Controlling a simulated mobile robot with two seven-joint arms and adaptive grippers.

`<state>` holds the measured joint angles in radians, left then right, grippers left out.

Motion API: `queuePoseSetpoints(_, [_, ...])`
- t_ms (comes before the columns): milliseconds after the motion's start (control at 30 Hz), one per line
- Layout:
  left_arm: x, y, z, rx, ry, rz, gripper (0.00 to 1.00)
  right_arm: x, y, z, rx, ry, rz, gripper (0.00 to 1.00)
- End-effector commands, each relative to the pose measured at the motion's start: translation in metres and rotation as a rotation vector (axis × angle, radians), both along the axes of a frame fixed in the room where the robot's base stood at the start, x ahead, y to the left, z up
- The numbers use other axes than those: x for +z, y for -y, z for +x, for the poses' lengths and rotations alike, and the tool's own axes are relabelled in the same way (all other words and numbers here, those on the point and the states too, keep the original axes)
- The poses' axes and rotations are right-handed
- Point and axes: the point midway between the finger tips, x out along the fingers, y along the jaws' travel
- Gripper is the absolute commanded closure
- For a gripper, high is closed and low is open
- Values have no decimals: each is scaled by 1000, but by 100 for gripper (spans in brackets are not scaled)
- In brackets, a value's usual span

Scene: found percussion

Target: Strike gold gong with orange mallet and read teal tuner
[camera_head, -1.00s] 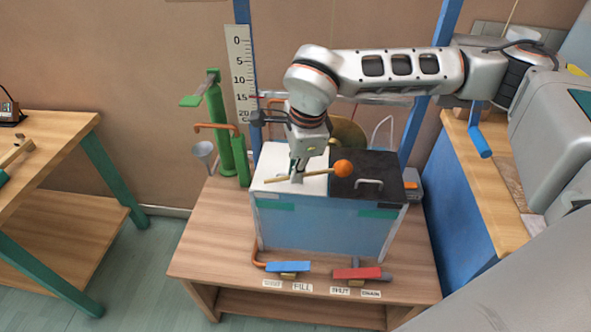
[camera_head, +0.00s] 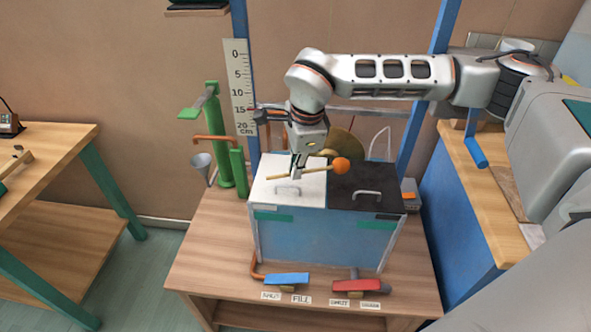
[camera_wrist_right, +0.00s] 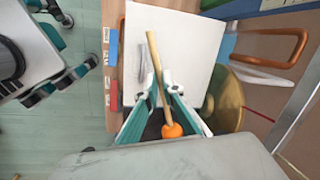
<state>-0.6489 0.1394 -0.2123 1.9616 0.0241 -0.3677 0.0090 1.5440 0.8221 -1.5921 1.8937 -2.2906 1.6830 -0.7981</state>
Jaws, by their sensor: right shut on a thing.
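My right gripper (camera_head: 297,172) is shut on the thin wooden handle of the orange mallet (camera_head: 341,165), above the tank's white lid. The mallet lies roughly level, its round orange head to the right. In the right wrist view, the gripper (camera_wrist_right: 170,88) has the handle between its fingers and the mallet's head (camera_wrist_right: 172,130) shows near the palm. The gold gong (camera_head: 346,144) stands behind the tank, partly hidden by my gripper and mallet. It also shows in the right wrist view (camera_wrist_right: 230,100), apart from the mallet. I cannot make out a teal tuner. My left gripper is out of view.
A blue tank (camera_head: 325,240) with white and black lid halves stands on the wooden table (camera_head: 215,255). Blue (camera_head: 287,279) and red (camera_head: 358,286) levers are in front. A green pump (camera_head: 216,140) and a scale (camera_head: 239,85) stand at the back left. Blue posts flank the tank.

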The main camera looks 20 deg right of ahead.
Motion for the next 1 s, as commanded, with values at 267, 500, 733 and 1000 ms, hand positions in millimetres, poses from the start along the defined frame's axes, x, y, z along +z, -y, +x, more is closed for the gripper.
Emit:
queuePoseSetpoints(267, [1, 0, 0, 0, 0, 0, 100, 0, 1, 1, 3, 1, 0, 100])
queuePoseSetpoints(500, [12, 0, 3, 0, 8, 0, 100, 1, 34, 37, 133, 20, -11, 100])
queuePoseSetpoints(733, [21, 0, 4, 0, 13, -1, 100, 0, 36, 38, 199, 24, -15, 100])
queuePoseSetpoints(1000, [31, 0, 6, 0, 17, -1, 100, -1, 12, -2, 196, 25, -15, 100])
